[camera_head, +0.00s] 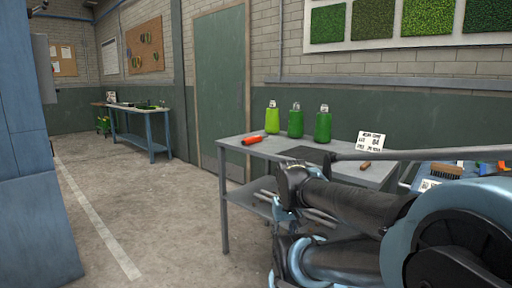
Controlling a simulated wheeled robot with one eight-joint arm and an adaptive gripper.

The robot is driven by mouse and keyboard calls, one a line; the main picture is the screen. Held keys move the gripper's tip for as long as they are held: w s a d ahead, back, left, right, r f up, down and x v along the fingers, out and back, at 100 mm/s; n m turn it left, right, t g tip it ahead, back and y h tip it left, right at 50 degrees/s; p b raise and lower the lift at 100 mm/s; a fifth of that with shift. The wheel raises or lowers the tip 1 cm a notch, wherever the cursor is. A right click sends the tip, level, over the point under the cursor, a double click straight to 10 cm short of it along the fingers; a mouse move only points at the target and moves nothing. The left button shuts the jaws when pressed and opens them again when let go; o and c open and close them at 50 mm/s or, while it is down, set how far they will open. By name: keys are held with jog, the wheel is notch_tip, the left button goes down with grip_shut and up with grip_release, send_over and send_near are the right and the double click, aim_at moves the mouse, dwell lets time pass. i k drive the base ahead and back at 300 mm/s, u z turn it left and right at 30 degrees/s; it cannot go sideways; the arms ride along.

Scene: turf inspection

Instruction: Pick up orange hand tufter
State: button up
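An orange cylinder-like tool (252,140), which looks like the orange hand tufter, lies on its side near the left end of the grey metal table (237,154). Its fine details are too small to tell. My arm fills the lower right of the head view, in front of the table's right part. My gripper cannot be made out in this view. Nothing touches the orange tool.
Three green bottles (295,121) stand along the table's back, behind a dark mat (303,154). A white sign (371,141) and a small wooden-handled item (365,165) are to the right. A blue bench (150,127) stands far left. Floor left of the table is clear.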

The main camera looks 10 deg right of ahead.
aim_at(255, 139)
jog(key=z, duration=0.35)
jog(key=i, duration=1.1)
jog(key=u, duration=0.5)
